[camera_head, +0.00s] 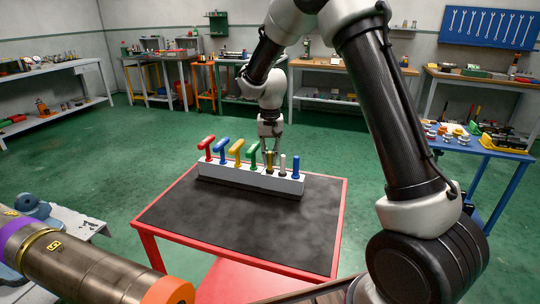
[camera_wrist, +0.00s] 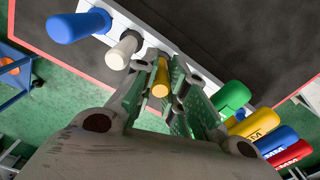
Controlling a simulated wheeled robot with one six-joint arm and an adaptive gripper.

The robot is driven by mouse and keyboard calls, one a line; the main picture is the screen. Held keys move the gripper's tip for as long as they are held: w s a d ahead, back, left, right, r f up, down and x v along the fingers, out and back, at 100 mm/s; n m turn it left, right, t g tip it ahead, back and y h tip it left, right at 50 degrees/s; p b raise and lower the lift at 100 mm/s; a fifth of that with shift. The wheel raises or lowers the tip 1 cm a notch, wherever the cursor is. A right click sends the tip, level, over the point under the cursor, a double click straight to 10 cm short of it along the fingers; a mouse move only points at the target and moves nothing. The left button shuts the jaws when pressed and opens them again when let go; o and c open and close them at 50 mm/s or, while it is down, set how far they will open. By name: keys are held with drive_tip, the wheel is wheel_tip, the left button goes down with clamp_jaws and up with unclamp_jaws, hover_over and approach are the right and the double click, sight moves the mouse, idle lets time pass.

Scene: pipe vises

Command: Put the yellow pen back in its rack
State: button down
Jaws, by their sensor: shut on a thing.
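The yellow pen (camera_head: 269,161) stands upright at the white rack (camera_head: 224,176), between the green-handled tool (camera_head: 254,150) and the white pen (camera_head: 282,163). In the wrist view, the yellow pen (camera_wrist: 160,80) lies between the fingers of my gripper (camera_wrist: 165,68), its end towards the camera. My gripper (camera_head: 270,148) points down over the rack and is shut on the pen. The pen's lower end is at a rack position; the fingers partly hide it, and I cannot tell how deep it sits.
The black tabletop (camera_head: 220,222) in front is bare. A large pipe (camera_head: 75,262) lies at lower left.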

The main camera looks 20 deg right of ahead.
drive_tip(key=shift+f, duration=0.3)
idle(0.6)
drive_tip(key=c, duration=1.4)
unclamp_jaws()
wheel_tip(320, 180, up, 12)
